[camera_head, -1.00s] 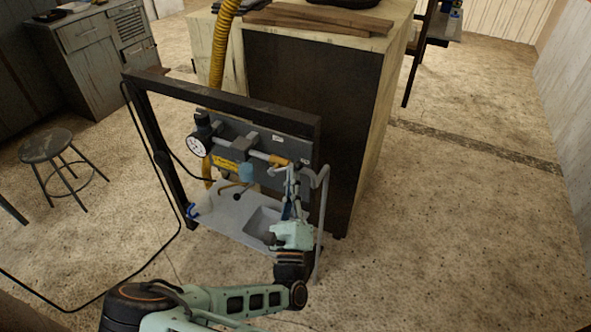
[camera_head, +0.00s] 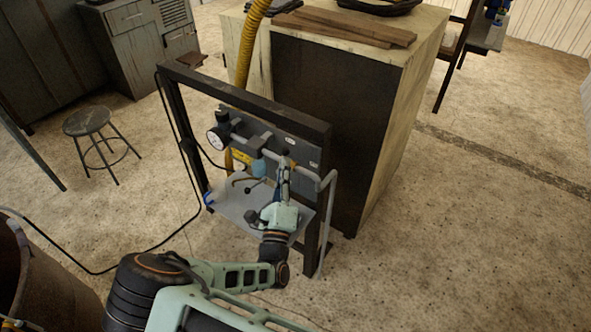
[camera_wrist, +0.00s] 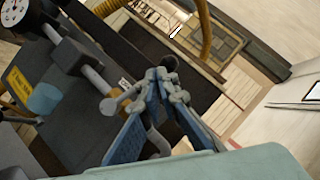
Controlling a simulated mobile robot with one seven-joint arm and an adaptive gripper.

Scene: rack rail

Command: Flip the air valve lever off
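The air valve is a brass-coloured fitting on the grey pipe, partly covered by my fingers; its brass part (camera_wrist: 124,101) shows just left of my fingertips in the wrist view. In the head view my gripper (camera_head: 285,168) is in front of the right end of the pipe assembly. In the wrist view the fingers of my gripper (camera_wrist: 163,82) converge, with their tips together. A dark round knob (camera_wrist: 171,62) is right at the tips; I cannot tell whether it is the lever's end or whether it is gripped. The lever itself is not clearly visible.
A dark frame (camera_head: 250,97) holds the panel, with a pressure gauge (camera_head: 217,138) and blue bowl (camera_head: 258,167). A grey bent pipe (camera_head: 329,205) stands close right of my gripper. A yellow hose (camera_head: 247,45) rises behind. Open floor (camera_head: 450,230) lies to the right.

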